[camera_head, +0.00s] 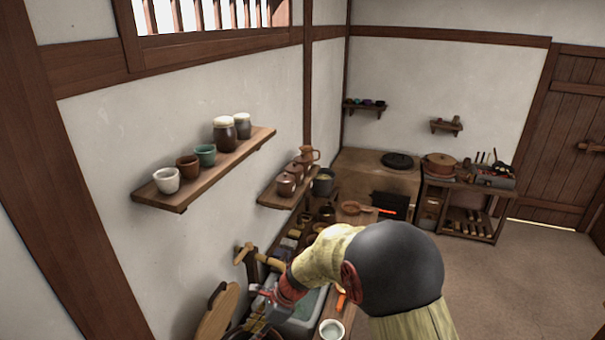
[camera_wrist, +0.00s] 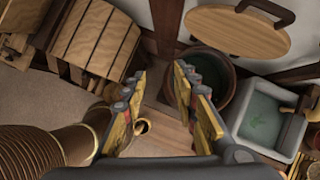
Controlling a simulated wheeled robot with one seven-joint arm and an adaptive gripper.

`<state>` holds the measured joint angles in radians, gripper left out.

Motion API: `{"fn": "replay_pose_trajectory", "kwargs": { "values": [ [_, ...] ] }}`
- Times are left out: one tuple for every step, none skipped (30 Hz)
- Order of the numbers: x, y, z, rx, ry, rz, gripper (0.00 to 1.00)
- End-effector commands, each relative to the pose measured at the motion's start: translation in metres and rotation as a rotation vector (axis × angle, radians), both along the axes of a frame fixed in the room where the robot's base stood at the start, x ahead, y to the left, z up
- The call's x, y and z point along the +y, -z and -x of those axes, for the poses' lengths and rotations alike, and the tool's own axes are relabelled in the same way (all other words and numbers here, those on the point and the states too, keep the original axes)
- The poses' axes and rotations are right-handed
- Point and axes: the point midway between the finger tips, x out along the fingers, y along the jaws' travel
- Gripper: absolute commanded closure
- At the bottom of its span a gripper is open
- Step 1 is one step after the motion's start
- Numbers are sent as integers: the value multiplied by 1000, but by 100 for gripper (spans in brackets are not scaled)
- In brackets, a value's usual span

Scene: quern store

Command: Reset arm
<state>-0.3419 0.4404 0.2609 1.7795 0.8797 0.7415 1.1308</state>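My arm reaches forward and down in the head view, and its large dark joint covers part of the counter. My gripper (camera_head: 264,302) is over the left end of the counter, near the stone basin (camera_head: 303,318). In the wrist view my gripper (camera_wrist: 158,76) has its two fingers spread apart with nothing between them. Below and past the fingers are a dark round tub (camera_wrist: 218,74) and a wooden surface (camera_wrist: 165,140). The basin (camera_wrist: 268,118) with greenish water shows at the right of the wrist view, clear of the fingers.
A round wooden lid (camera_head: 216,312) leans by the wall. A bamboo spout (camera_head: 262,258) is above the basin. A white cup (camera_head: 331,329) stands close under my arm. Wall shelves (camera_head: 205,172) hold cups and jars. The floor (camera_head: 520,275) at right is open.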

Motion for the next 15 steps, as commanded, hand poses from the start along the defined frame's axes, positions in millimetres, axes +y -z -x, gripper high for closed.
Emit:
{"fn": "replay_pose_trajectory", "kwargs": {
  "values": [
    [-14,-2,10,-62,-108,14,71],
    [-22,-4,18,-99,-182,23,71],
    [-34,-8,27,-149,-281,36,71],
    [-44,-10,34,-186,-352,46,71],
    [-53,-13,40,-221,-421,55,71],
    [-65,-15,49,-264,-509,68,71],
    [-74,-17,56,-294,-572,78,71],
    [-83,-19,62,-324,-633,88,71],
    [-95,-21,70,-362,-710,103,71],
    [-104,-23,76,-387,-765,114,71],
    [-113,-23,83,-410,-819,125,71],
    [-124,-25,91,-443,-888,140,71],
    [-133,-26,96,-464,-937,152,71],
    [-142,-26,102,-485,-984,165,71],
    [-153,-26,110,-512,-1045,182,71]
  ]
}}
